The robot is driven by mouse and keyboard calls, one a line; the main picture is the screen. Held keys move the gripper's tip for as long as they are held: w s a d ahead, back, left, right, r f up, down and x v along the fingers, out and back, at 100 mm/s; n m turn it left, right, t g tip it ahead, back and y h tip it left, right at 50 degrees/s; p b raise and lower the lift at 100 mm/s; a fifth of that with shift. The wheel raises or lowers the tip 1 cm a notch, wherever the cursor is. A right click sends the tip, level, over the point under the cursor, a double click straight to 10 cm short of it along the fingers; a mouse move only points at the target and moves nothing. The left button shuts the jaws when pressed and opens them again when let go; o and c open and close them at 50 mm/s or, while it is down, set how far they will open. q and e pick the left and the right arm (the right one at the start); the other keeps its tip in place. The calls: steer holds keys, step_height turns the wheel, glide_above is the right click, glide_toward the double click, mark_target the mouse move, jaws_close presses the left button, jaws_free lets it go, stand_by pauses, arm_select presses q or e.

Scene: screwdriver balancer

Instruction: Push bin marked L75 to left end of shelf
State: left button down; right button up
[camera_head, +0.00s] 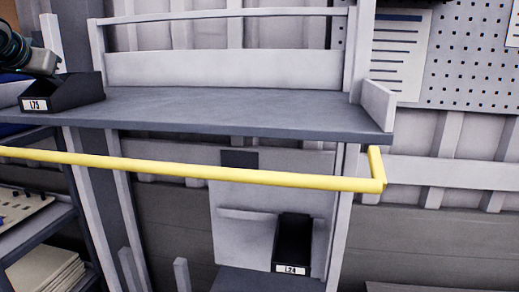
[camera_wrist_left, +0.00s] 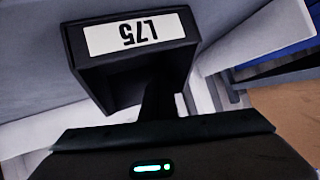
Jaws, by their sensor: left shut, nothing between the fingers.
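The black bin marked L75 (camera_head: 78,90) stands upright on the grey upper shelf (camera_head: 240,108), in the left part of the head view. Some shelf surface shows to its left, up to the picture edge. My left gripper (camera_head: 52,68) is at the bin's upper left side, partly cut off and hard to make out. In the left wrist view, the bin (camera_wrist_left: 118,88) is close ahead with its label upside down. My left gripper (camera_wrist_left: 158,100) is shut and empty beside the bin; I cannot tell whether they touch. My right gripper is not in view.
The upper shelf is bare right of the bin, up to a raised end panel (camera_head: 377,103). A yellow rail (camera_head: 200,170) runs below and in front of the shelf. Another black bin, marked L24 (camera_head: 293,240), stands on a lower shelf. A back rail (camera_head: 225,68) borders the upper shelf.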

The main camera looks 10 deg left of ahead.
arm_select(q)
steer(key=shift+w+a+p, duration=0.15)
steer(key=shift+a+p, duration=1.1)
steer(key=shift+a, duration=1)
steer(key=shift+w+a+p, duration=0.15)
steer(key=shift+a+p, duration=0.3)
steer(key=shift+a, duration=1.5)
steer(key=shift+d, duration=0.15)
steer(key=shift+d, duration=1.15)
steer(key=shift+r, duration=0.1)
